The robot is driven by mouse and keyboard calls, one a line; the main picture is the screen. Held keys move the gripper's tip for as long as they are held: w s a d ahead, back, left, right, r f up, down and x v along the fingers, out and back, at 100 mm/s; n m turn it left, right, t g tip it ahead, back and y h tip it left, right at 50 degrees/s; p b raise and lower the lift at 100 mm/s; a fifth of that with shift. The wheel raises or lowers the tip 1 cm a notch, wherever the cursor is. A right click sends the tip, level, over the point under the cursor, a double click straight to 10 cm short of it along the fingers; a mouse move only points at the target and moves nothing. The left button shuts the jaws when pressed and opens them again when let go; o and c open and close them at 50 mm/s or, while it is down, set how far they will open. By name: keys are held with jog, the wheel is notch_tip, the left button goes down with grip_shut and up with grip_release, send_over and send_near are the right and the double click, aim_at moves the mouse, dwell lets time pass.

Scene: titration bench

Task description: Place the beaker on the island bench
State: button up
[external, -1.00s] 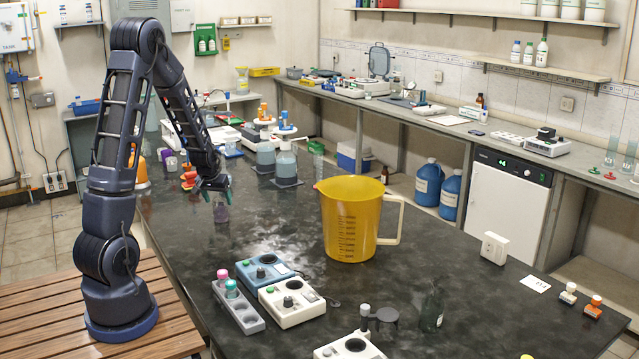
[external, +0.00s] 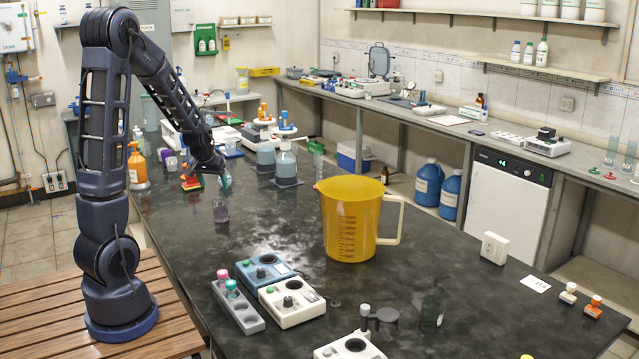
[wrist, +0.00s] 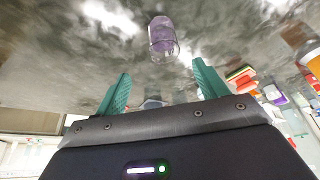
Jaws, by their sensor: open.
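The small beaker (external: 220,211), clear with a purple tint, stands upright on the dark island bench (external: 270,220) toward its left side. My gripper (external: 224,181) is just above the beaker in the external view, with a teal finger showing. In the wrist view my gripper (wrist: 162,80) is open, its two teal fingers spread wide and empty. The beaker (wrist: 162,40) lies beyond the fingertips, in line with the gap between them and apart from both.
A large yellow jug (external: 350,222) stands to the right on the bench. Flasks with blue liquid (external: 285,163) stand behind. A blue device (external: 265,270) and a white device (external: 292,302) are in front. Bare bench surrounds the beaker.

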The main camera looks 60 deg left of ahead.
jog(key=s+d+r+m+t+h, duration=0.1)
jog(key=s+d+r+m, duration=0.1)
jog(key=d+r, duration=0.7)
jog(key=s+d+r+m+h, duration=0.15)
jog(key=d+r, duration=0.25)
jog(key=d, duration=0.8)
jog(key=s+d+r+m, duration=0.2)
jog(key=s+d, duration=0.5)
jog(key=s+d+r+m, duration=0.3)
jog(key=s+d, duration=0.4)
jog(key=shift+s+r, duration=0.2)
jog(key=shift+r, duration=0.1)
jog(key=shift+h, duration=0.25)
